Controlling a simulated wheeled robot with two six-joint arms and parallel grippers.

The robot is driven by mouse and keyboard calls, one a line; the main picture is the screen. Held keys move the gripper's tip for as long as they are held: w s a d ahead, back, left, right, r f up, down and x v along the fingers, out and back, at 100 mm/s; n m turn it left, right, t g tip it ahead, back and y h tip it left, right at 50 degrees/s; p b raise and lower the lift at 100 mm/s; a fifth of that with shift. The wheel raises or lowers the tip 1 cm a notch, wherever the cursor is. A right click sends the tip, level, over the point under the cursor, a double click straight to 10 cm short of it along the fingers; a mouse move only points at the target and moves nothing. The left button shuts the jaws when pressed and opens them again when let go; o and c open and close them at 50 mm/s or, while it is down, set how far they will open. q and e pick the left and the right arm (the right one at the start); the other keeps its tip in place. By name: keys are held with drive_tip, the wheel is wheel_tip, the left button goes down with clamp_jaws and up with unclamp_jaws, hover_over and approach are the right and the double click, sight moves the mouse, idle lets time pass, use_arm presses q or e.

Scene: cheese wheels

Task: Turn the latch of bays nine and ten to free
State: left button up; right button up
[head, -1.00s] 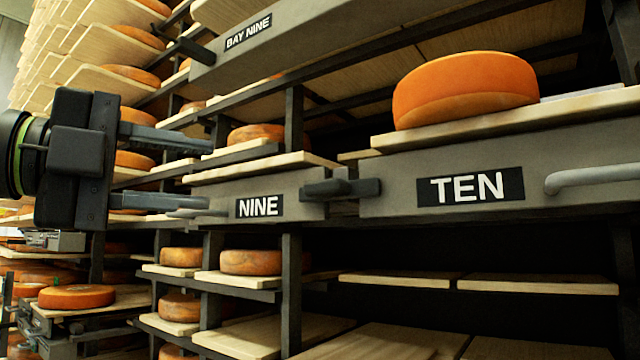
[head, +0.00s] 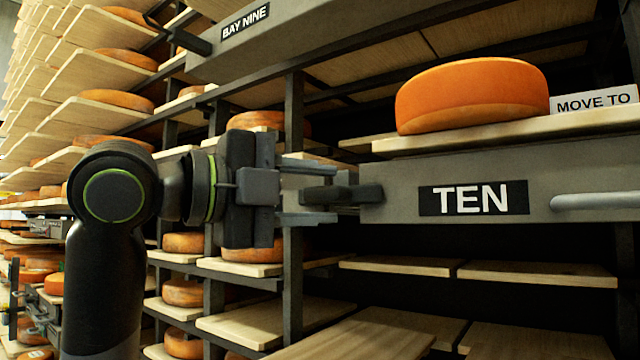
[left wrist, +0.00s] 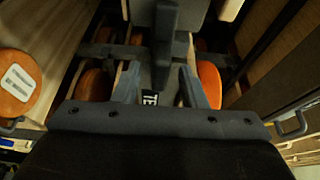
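The dark latch (head: 345,194) lies level at the left end of the grey beam labelled TEN (head: 474,198). My left gripper (head: 325,192) is open, one finger above and one below the latch's left end, with gaps showing. In the left wrist view the latch (left wrist: 166,35) stands ahead between the two parted fingers (left wrist: 160,88). The NINE label is hidden behind my left gripper. My right gripper is in neither view.
An orange cheese wheel (head: 472,95) sits on a board above the TEN beam, beside a white MOVE TO card (head: 594,101). A grey handle bar (head: 600,201) sticks out at right. A dark upright (head: 293,290) and boards lie below the gripper.

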use_arm(q)
drive_tip(key=shift+w+d, duration=0.2)
drive_tip(key=shift+d, duration=0.2)
clamp_jaws()
